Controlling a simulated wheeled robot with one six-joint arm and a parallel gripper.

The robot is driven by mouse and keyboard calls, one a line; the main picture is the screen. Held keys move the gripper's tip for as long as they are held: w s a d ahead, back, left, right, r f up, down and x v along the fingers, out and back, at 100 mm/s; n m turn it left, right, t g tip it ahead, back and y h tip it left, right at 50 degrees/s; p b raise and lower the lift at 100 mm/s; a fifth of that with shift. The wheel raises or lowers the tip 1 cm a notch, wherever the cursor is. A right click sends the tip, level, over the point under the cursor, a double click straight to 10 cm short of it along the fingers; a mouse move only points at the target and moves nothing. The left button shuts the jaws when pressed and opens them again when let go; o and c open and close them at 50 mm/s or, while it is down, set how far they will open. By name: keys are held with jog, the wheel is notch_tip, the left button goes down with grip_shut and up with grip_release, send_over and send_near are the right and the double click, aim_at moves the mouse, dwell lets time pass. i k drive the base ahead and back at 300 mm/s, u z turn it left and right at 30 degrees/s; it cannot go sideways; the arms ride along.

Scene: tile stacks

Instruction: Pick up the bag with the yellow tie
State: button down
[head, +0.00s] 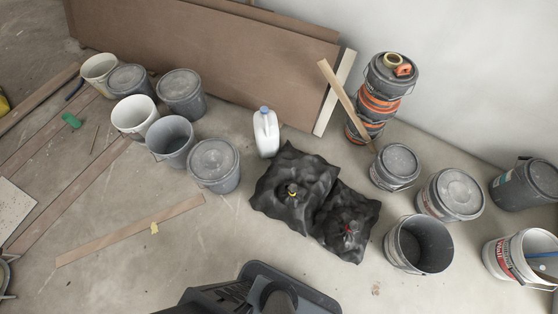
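Two black bags lie on the concrete floor near the middle of the head view. The larger black bag (292,207) has a yellow tie (293,189) at its top. The smaller black bag (352,243) lies to its lower right, touching or overlapping it, and has a red tie (347,229). My gripper is not seen; only dark parts of my own body show at the bottom edge, in front of the bags and apart from them.
A white jug (266,135) stands just behind the yellow-tied bag. A grey lidded bucket (214,165) is to its left, and an open bucket (418,245) is right of the red-tied bag. A wooden strip (130,231) lies at left. The floor in front of the bags is mostly clear.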

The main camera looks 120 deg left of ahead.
aim_at(292, 196)
jog(key=u, duration=4.45)
jog(key=i, duration=0.4)
jog(key=u, duration=0.3)
